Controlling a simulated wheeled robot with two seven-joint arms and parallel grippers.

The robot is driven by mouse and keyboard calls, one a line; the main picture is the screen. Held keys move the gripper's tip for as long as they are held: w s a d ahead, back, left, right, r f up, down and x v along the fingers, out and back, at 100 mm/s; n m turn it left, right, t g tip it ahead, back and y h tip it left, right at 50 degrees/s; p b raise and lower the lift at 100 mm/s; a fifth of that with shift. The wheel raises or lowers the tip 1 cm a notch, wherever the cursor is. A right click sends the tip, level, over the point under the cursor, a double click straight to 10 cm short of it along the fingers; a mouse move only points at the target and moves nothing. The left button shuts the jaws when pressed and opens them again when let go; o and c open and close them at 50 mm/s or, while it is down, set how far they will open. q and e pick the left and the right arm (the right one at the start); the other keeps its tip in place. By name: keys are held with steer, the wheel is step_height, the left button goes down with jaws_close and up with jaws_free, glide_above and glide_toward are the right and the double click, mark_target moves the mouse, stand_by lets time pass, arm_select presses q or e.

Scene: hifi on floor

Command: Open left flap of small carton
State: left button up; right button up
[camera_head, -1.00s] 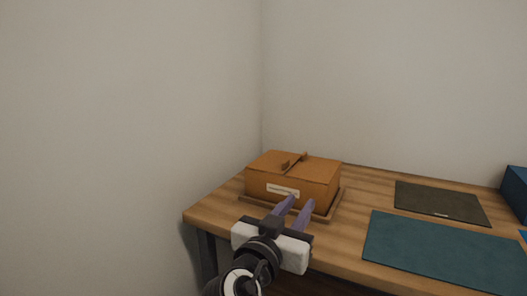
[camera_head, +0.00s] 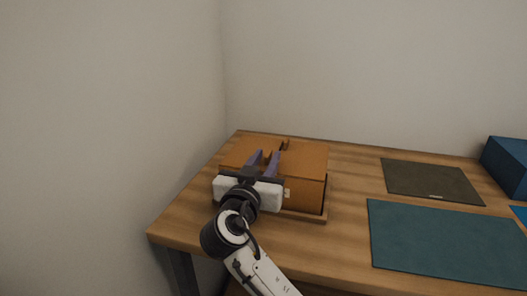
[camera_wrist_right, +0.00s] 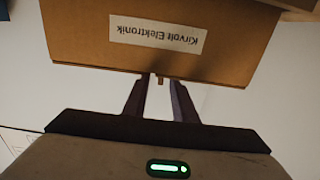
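One small tab (camera_head: 285,144) shows near the seam; the left flap's tab is hidden behind my fingers in the head view. My right gripper (camera_head: 266,158) is open, its two purple fingers reaching over the left flap. The right wrist view shows the carton's labelled face (camera_wrist_right: 155,35) upside down, with a small brown tab (camera_wrist_right: 160,81) between the parted fingers. I cannot tell whether they touch it. My left gripper is out of view.
The wooden table (camera_head: 345,190) has bare room right of the carton. A dark mat (camera_head: 430,180) and a teal mat (camera_head: 445,240) lie further right. A blue box (camera_head: 508,165) stands at the right edge. A wall (camera_head: 110,130) rises close on the left.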

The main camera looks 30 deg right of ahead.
steer(key=shift+w+d, duration=0.3)
jaws_close()
stand_by(1.3)
